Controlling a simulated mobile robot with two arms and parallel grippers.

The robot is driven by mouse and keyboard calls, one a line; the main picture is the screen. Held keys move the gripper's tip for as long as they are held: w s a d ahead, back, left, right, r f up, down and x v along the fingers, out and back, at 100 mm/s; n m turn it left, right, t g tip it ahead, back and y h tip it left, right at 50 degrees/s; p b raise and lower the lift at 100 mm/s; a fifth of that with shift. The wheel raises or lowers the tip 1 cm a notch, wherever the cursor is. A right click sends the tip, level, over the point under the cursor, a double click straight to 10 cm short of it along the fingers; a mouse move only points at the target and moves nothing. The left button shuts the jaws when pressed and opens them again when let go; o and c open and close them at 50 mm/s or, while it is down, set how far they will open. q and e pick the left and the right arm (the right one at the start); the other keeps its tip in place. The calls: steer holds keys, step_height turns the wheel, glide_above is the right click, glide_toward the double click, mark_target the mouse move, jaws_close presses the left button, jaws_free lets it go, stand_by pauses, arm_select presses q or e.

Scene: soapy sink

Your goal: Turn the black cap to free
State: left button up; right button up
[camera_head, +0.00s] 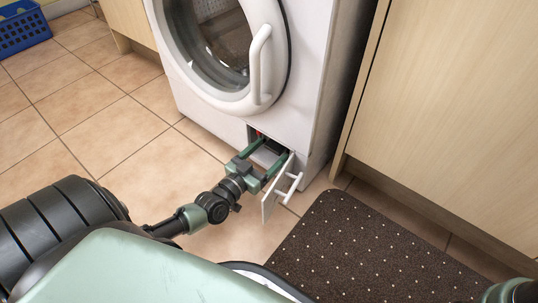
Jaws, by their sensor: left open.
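The white washing machine (300,110) has a small compartment (268,158) low on its front. Its white flap (270,205) stands swung open, with a bar handle (288,186) on it. My left gripper (274,147) is open, its two green fingers apart and reaching into the compartment opening. The black cap cannot be made out; the inside is dark and partly hidden by the fingers. A small red spot (259,134) shows beside the upper finger. My right gripper is not in view; only a bit of my right arm shows at the bottom right corner.
The round washer door (220,50) with its white handle (260,65) is above the compartment. A dark dotted mat (370,250) lies on the tiles at right, beside a wooden cabinet (450,110). A blue basket (22,28) is far left. Tiled floor at left is clear.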

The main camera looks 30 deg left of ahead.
arm_select(q)
steer(key=shift+w, duration=0.15)
steer(key=c, duration=1.4)
steer(key=shift+r, duration=0.1)
steer(key=n+p, duration=0.2)
steer(key=n, duration=0.1)
steer(key=shift+r+n+p, duration=0.1)
steer(key=shift+n+p, duration=0.25)
steer(key=shift+n, duration=0.05)
steer(key=n+p, duration=0.1)
steer(key=n, duration=0.3)
steer(key=shift+a+p, duration=0.1)
steer(key=shift+p, duration=0.2)
steer(key=n, duration=0.5)
steer(key=shift+f+p, duration=0.2)
steer(key=shift+p, duration=0.2)
steer(key=n, duration=0.4)
steer(key=shift+f+n, duration=0.15)
steer(key=shift+n, duration=0.55)
